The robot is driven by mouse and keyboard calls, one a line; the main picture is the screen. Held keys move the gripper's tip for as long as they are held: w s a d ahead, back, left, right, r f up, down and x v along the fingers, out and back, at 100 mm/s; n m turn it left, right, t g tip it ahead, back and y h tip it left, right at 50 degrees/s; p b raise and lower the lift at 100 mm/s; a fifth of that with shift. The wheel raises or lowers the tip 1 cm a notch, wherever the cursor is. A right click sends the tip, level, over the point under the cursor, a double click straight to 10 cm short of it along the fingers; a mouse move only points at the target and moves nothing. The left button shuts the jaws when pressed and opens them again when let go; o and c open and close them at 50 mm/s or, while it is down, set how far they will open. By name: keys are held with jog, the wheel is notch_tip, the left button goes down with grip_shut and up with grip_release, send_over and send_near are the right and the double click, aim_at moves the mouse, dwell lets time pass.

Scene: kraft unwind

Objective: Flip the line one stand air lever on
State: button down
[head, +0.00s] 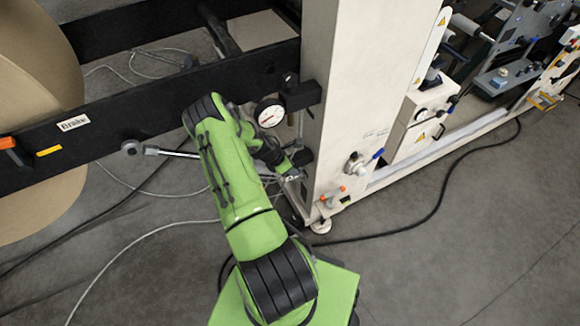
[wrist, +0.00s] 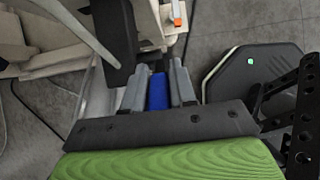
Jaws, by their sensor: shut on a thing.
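A blue lever (wrist: 158,92) lies between the two grey fingers of my gripper (wrist: 158,76) in the wrist view. The fingers are shut on it, one on each side. In the head view my gripper (head: 294,174) is at the lower left face of the white stand column (head: 350,110). The held lever cannot be made out there, and its valve body is hidden. I cannot tell from these views whether the lever stands in its on or off position.
A round gauge (head: 270,113) on a black block sits just above my gripper. The black brake beam (head: 130,112) runs left. Cables lie on the floor.

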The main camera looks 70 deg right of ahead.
jog(key=c, duration=1.3)
grip_release()
jog(key=p+v, duration=0.3)
jog(key=v, duration=1.2)
jog(key=shift+w+a+r, duration=0.15)
jog(key=shift+r, duration=0.15)
